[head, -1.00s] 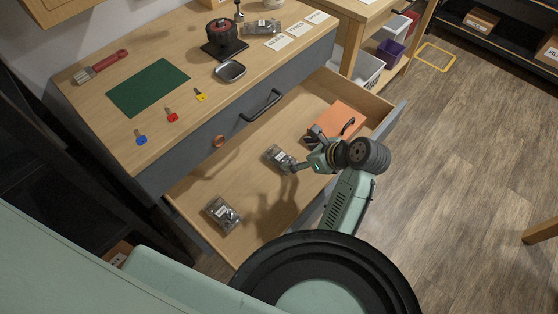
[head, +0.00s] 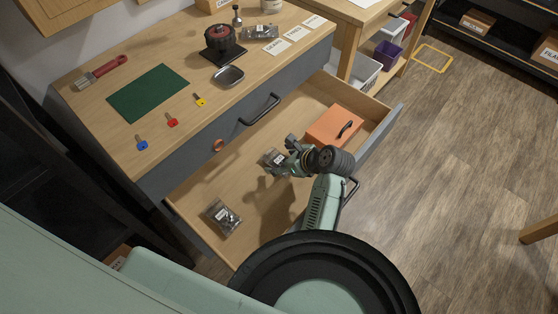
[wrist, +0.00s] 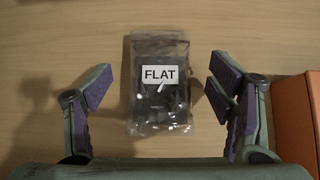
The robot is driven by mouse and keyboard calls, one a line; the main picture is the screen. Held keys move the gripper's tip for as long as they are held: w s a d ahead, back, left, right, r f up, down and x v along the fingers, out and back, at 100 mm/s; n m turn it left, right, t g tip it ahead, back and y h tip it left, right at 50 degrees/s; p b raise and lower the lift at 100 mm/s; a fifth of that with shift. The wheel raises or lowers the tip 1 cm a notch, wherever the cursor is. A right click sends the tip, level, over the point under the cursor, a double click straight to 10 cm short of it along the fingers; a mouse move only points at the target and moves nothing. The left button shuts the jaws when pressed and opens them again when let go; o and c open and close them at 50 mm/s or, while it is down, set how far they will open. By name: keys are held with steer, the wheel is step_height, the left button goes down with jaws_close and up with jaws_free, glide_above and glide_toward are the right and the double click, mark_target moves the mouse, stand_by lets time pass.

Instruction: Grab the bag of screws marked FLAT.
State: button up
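The bag marked FLAT (wrist: 160,105) is a clear bag of dark screws with a white label, lying on the drawer floor. In the wrist view it sits between the two spread fingers of my gripper (wrist: 158,92), with a gap on each side. In the head view my gripper (head: 282,160) is over the same bag (head: 270,156) and partly hides it. My gripper is open and empty. A second clear bag (head: 223,216) with a white label lies nearer the drawer's left end; its label is too small to read.
The open drawer (head: 240,180) also holds an orange box (head: 333,127) with a dark handle, right of my gripper. The box's edge (wrist: 298,105) is close to the right finger. The worktop above carries a green mat (head: 148,92), several keys and a metal dish (head: 228,77).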

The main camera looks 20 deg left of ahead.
steer(key=c, duration=1.2)
steer(key=shift+o, duration=0.2)
